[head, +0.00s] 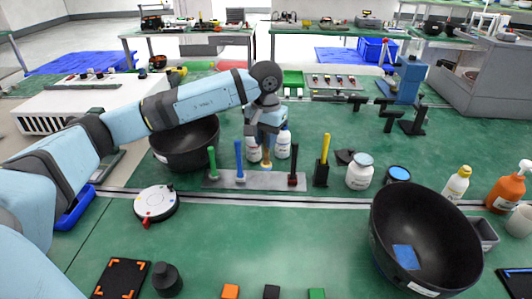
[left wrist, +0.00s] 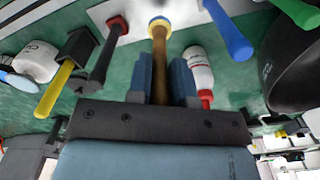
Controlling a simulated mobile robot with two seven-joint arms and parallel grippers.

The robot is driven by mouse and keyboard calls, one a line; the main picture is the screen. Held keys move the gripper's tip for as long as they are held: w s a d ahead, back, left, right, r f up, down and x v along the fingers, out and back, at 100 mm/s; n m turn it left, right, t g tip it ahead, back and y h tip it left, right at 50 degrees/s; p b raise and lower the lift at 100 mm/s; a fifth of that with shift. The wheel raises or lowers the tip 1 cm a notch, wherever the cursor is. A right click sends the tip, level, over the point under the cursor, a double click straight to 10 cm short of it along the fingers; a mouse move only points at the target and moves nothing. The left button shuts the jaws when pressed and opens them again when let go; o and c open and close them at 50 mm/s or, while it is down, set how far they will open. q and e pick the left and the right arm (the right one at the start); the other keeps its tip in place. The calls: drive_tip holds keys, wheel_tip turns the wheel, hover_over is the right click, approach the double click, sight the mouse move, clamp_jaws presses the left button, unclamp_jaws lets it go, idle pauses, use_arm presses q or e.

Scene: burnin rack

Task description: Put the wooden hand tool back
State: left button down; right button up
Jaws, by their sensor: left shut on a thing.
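My left gripper (head: 266,142) is shut on the wooden hand tool (head: 267,159), which hangs roughly upright with its lower end downward. The left wrist view shows the brown wooden handle (left wrist: 160,60) between the two fingers (left wrist: 161,82), with a yellow and blue collar at its far end. That end is at the grey rack plate (head: 225,181), between the blue-handled tool (head: 239,160) and the dark red one (head: 293,166). I cannot tell whether it touches the plate. A green-handled tool (head: 212,162) stands at the plate's left. My right gripper is not in view.
A yellow-handled tool (head: 324,150) stands in a black block right of the plate. A black bowl (head: 186,153) is at left behind, a larger one (head: 388,230) at front right. A white round device (head: 156,203) is front left.

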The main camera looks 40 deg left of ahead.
sight(266, 160)
use_arm(q)
drive_tip(key=shift+f, duration=2.15)
drive_tip(key=shift+f+b, duration=0.1)
drive_tip(key=shift+b, duration=0.25)
drive_tip(key=c, duration=1)
unclamp_jaws()
drive_tip(key=shift+c, duration=0.2)
wheel_tip(266, 160, up, 12)
drive_tip(key=shift+r+p, duration=0.15)
drive_tip(key=shift+p, duration=0.6)
